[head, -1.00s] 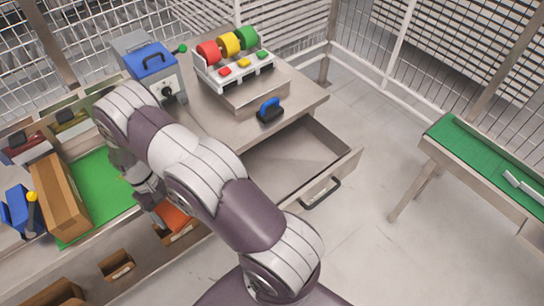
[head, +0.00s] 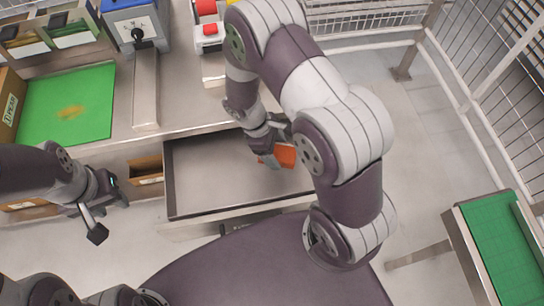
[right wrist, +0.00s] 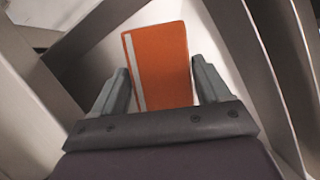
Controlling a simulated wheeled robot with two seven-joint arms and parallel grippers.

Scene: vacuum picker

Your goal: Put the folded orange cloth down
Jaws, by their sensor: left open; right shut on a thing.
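The folded orange cloth (head: 288,155) is held in my right gripper (head: 272,158) at the right part of the open drawer (head: 215,185). In the right wrist view the cloth (right wrist: 160,62) is an orange block with a pale stripe along its left edge, between the two grey fingers of the gripper (right wrist: 161,88). I cannot tell whether the cloth touches the drawer floor. My left gripper (head: 108,215) is open and empty, in front of the bench, left of the drawer. My right arm hides the drawer's right end.
A green mat (head: 90,90) with a yellowish-brown smudge lies on the bench at left. A blue-topped box (head: 140,25) and a red-wheeled fixture (head: 207,30) stand behind. A small bin (head: 146,170) is left of the drawer. A green-topped table (head: 495,235) stands at right.

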